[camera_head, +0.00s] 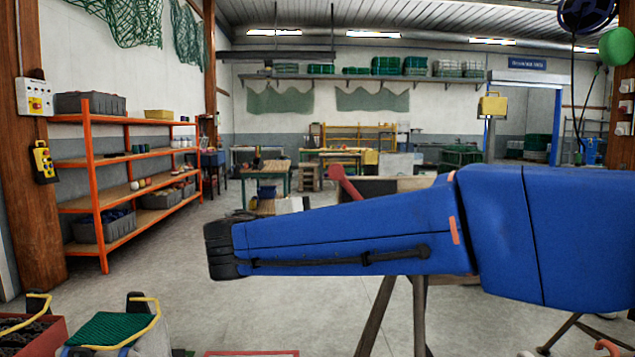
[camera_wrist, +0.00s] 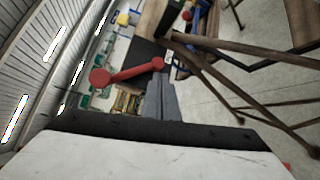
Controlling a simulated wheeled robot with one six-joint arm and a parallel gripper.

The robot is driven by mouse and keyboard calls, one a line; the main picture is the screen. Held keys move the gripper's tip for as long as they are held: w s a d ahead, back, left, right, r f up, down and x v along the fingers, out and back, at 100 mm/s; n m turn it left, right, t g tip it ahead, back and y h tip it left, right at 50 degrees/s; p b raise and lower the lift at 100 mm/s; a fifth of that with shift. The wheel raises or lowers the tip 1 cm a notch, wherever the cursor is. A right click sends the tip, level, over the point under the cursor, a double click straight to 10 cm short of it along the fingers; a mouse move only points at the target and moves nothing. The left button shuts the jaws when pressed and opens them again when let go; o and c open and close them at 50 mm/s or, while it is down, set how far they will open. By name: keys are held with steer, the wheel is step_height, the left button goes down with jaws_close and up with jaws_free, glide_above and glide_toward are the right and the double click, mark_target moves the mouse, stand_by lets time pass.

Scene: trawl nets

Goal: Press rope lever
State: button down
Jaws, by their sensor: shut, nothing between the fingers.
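A red lever (camera_wrist: 130,72) with a round knob at each end shows in the wrist view, beside a dark panel. In the head view, a red bent bar (camera_head: 345,184), apparently the same lever, rises behind my blue arm; its lower part is hidden. My gripper (camera_wrist: 160,80) shows in the wrist view as grey fingers, shut and empty. Its fingertips lie just below the lever's right knob in the picture; I cannot tell whether they touch. My gripper cannot be made out in the head view. No rope can be made out on the lever.
A wooden-topped stand (camera_head: 385,186) on dark splayed legs (camera_head: 420,315) is behind and below my arm. An orange shelf (camera_head: 90,175) stands at left. A red crate (camera_head: 35,335) is at front left. Concrete floor (camera_head: 160,265) is clear between the shelf and the stand.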

steer(key=s+a+r+n+t, duration=0.1)
steer(key=a+r+t, duration=0.3)
steer(key=a, duration=0.9)
steer(key=shift+r, duration=0.65)
steer(key=s+d+r+x, duration=0.1)
steer(key=d+x, duration=0.1)
steer(key=x, duration=1)
steer(key=shift+d, duration=0.3)
steer(key=shift+s+r, duration=0.1)
steer(key=shift+r, duration=0.05)
